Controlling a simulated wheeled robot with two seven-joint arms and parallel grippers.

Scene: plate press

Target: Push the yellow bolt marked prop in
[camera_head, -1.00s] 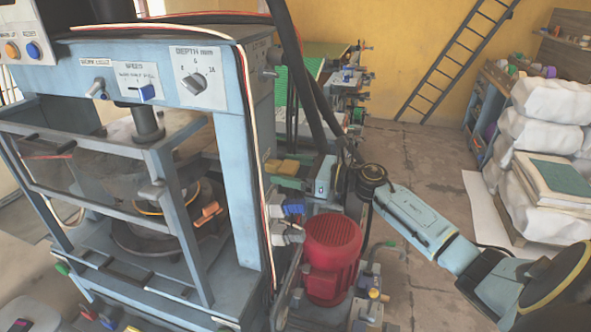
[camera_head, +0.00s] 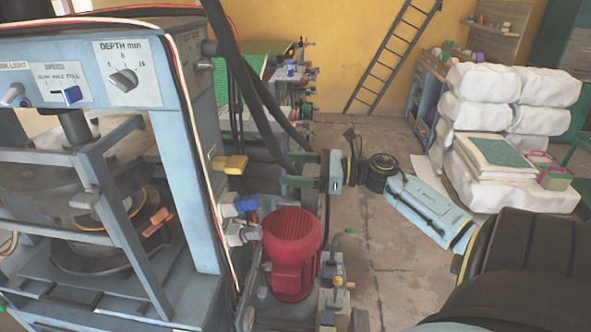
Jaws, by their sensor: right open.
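The yellow bolt (camera_head: 229,164) sticks out from the right side of the blue press (camera_head: 190,170), beside its right post. Its marking is not legible from here. My right gripper (camera_head: 296,172) comes in from the right on its pale blue arm, with its fingers pointing left towards the bolt. It is open and empty. In the picture a gap shows between its fingers and the bolt; how far apart they are in depth is hard to tell. My left gripper is not in view.
A red motor (camera_head: 291,254) stands below my right gripper. Black hoses (camera_head: 262,90) hang down between the press and the gripper. White sacks (camera_head: 487,85) are stacked at the right.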

